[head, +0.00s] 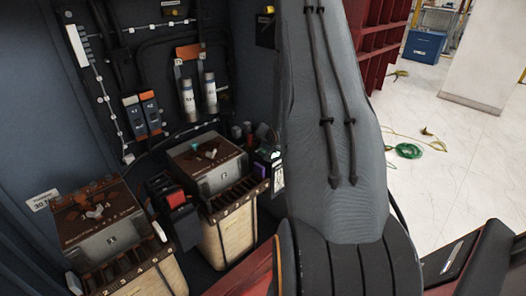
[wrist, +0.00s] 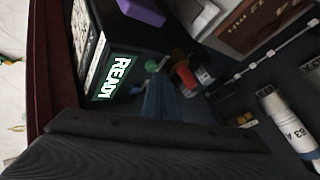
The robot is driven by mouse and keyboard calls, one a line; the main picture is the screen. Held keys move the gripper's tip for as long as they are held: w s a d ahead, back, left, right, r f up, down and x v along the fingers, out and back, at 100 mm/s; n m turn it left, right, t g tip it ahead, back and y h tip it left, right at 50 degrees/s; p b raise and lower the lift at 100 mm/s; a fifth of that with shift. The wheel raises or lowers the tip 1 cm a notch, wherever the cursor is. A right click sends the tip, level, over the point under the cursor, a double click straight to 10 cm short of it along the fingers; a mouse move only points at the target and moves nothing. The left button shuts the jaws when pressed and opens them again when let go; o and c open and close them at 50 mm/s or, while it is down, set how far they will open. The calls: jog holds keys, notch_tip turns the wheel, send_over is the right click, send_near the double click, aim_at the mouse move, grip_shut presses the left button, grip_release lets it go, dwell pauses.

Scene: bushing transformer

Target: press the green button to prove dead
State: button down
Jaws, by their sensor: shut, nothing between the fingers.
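A dark tester with a lit green READY display (wrist: 117,78) shows at the upper left of the wrist view, turned on its side. A small green button-like spot (wrist: 152,66) lies right of the display, in shadow. A red cylindrical part (wrist: 184,76) is just right of it. My gripper (wrist: 162,96) is shut and empty; its dark bluish fingers point toward the green spot. Whether they touch it cannot be told. In the head view my grey arm covers much of the middle, and the gripper is not clearly visible beside the cabinet parts.
Two brown-topped transformer blocks (head: 207,163) (head: 103,226) stand in the cabinet at left. White-and-grey cylinders (head: 188,100) hang on the back wall. A purple block (wrist: 138,12) sits by the tester. A dark red edge (wrist: 48,60) runs along the wrist view's left. Open floor lies right.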

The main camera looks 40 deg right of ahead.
jog(key=shift+f, duration=0.5)
dwell(0.4)
jog(key=shift+r, duration=0.1)
jog(key=shift+r+p, duration=0.55)
jog(key=shift+r, duration=0.25)
notch_tip(320, 180, up, 5)
jog(key=p, duration=0.4)
dwell(0.3)
jog(key=shift+a, duration=0.1)
dwell(0.7)
